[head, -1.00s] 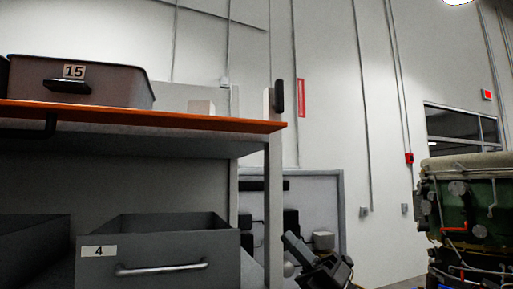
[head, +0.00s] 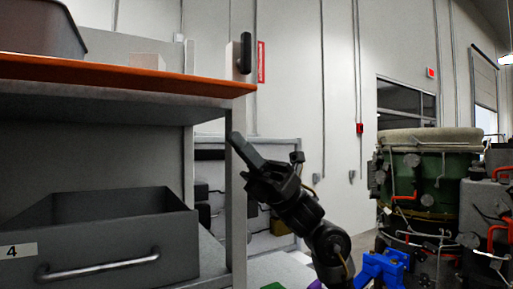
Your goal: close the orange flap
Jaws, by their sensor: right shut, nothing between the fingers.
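An orange panel (head: 120,74) lies flat along the top of the grey shelf unit at the left of the head view. It is the only large orange surface, but I cannot tell for sure that it is the flap. My right gripper (head: 237,144) is shut and empty, pointing up and left. My left gripper is not in view.
An open grey drawer bin (head: 130,238) labelled 4 sits below the panel. Another grey bin (head: 42,25) and a white block (head: 148,60) stand on top. A green turbine (head: 430,170) with pipes stands at the right. Some floor shows between shelf and turbine.

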